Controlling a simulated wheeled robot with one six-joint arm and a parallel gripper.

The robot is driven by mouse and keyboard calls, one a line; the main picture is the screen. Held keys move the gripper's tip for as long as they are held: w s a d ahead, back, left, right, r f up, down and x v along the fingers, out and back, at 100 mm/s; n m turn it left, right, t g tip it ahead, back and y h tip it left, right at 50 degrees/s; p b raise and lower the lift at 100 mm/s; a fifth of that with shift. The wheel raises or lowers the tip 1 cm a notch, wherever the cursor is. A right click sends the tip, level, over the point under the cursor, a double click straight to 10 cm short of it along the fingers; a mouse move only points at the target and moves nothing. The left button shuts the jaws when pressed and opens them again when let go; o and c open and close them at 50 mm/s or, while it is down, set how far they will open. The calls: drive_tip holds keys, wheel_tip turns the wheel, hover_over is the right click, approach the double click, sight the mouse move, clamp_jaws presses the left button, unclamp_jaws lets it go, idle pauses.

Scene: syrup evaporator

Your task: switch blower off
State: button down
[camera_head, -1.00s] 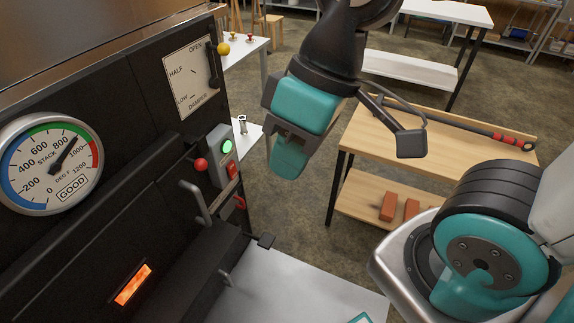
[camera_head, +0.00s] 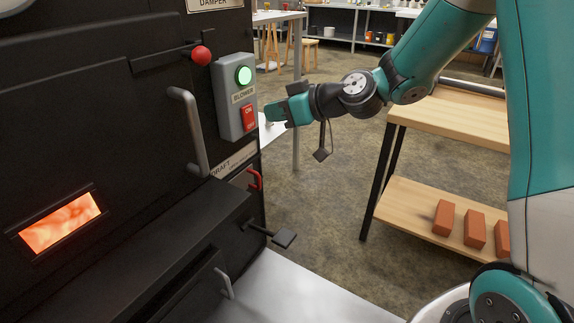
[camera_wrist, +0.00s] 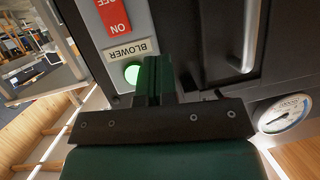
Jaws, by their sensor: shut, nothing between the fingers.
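The blower box (camera_head: 223,98) is a grey panel on the dark evaporator front, with a lit green lamp (camera_head: 243,75) above a BLOWER label and a red rocker switch (camera_head: 248,118) marked ON and OFF. In the wrist view the box is upside down, with the switch (camera_wrist: 114,14) at the top edge and the lamp (camera_wrist: 132,73) beside my fingers. My gripper (camera_head: 270,113) is shut and empty, just right of the box at about switch height. The fingertips (camera_wrist: 154,62) point toward the box; I cannot tell whether they touch it.
A red-knobbed lever (camera_head: 201,56) and a grey door handle (camera_head: 190,130) stick out left of the box. A red draft handle (camera_head: 255,180) and a black pedal (camera_head: 284,239) are below. A wooden bench with bricks (camera_head: 474,228) stands right; open floor lies between.

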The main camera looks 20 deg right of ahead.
drive_tip(key=t+b, duration=0.2)
drive_tip(key=b, duration=0.1)
approach(251, 126)
drive_tip(key=s, duration=0.1)
drive_tip(key=shift+m+h, duration=0.3)
drive_tip(key=shift+m, duration=0.1)
drive_tip(key=shift+p+x, duration=1.25)
drive_tip(key=shift+x, duration=2.9)
drive_tip(key=shift+w+d+r, duration=0.1)
drive_tip(key=shift+w+r, duration=0.1)
drive_tip(key=shift+w, duration=0.05)
drive_tip(key=s+d+b, duration=0.4)
drive_tip(key=s, duration=0.1)
drive_tip(key=shift+s, duration=0.4)
